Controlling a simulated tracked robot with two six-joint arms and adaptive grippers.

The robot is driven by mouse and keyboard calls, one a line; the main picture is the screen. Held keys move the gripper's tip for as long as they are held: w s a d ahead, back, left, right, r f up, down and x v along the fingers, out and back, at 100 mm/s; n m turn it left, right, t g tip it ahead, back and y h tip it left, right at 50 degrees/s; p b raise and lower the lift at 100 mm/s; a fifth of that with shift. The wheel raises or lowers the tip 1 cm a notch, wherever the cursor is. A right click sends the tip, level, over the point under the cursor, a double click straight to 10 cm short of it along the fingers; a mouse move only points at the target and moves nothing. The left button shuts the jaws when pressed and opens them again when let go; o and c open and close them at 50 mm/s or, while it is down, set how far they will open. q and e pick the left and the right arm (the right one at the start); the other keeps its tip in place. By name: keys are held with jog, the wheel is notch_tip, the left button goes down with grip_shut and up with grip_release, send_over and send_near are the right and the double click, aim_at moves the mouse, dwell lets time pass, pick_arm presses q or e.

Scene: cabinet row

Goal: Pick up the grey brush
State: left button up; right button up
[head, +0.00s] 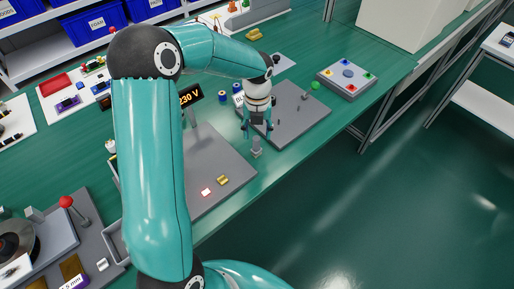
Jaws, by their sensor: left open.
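A small grey upright piece, which I take to be the grey brush (256,148), stands near the front edge of the green bench. It is too small to make out its bristles. My left gripper (258,131) points down just above it, with its two fingers spread apart and nothing visible between them. I cannot tell whether the fingertips reach down beside the top of the brush. My right gripper is out of view.
A button box (346,79) stands at the back right. My left arm hides part of the bench.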

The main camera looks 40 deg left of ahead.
aim_at(256, 138)
pick_arm(q)
jog(key=shift+a+f+p, duration=0.15)
jog(key=shift+f+p, duration=0.15)
jog(key=shift+f, duration=2.85)
grip_shut()
